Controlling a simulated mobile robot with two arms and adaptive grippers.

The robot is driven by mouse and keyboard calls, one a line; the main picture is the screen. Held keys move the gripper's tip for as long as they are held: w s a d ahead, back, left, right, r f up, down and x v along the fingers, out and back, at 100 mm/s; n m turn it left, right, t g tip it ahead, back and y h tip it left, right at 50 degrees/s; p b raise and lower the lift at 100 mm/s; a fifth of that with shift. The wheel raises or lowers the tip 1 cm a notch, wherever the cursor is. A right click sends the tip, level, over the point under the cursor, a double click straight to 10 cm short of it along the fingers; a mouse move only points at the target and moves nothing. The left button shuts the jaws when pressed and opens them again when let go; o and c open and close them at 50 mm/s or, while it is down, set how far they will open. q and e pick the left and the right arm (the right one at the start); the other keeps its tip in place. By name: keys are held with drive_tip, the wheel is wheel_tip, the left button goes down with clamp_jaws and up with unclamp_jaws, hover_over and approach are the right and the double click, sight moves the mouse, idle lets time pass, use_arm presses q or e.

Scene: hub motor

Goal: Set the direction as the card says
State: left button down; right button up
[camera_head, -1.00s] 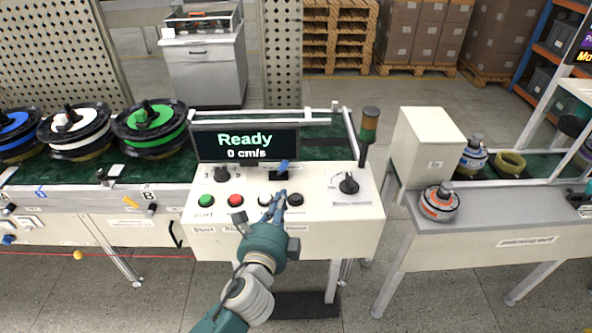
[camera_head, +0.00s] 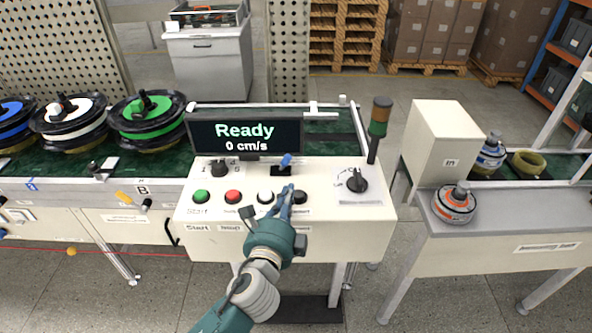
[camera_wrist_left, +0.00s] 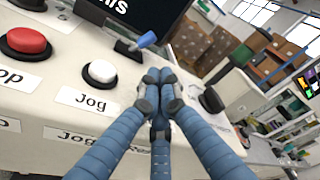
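The control panel (camera_head: 330,240) has a blue-tipped lever (camera_head: 286,160) in a black slot below the screen, which reads "Ready 0 cm/s" (camera_head: 244,136). The lever leans to the upper right; it also shows in the left wrist view (camera_wrist_left: 146,40). A black rotary knob (camera_head: 357,181) sits on a white plate with arrow marks at the panel's right. My left gripper (camera_head: 288,190) is over the panel, just in front of the lever, between the white and black buttons. Its blue fingers (camera_wrist_left: 160,78) are together and appear empty, apart from the lever. No readable direction card shows. My right gripper is out of view.
Green (camera_head: 201,196), red (camera_head: 233,196), white (camera_head: 265,197) and black (camera_head: 300,197) buttons line the panel front; the white one is labelled "Jog" in the wrist view. A signal tower (camera_head: 379,120) stands at the right. Spools (camera_head: 147,118) lie left; an orange-white motor (camera_head: 455,203) stands right.

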sight(285, 164)
use_arm(q)
drive_tip(key=x, duration=1)
drive_tip(key=shift+p, duration=0.35)
drive_tip(key=shift+a+r+n+b, duration=0.1)
drive_tip(key=shift+a+n+b, duration=0.05)
drive_tip(key=shift+n+b, duration=0.25)
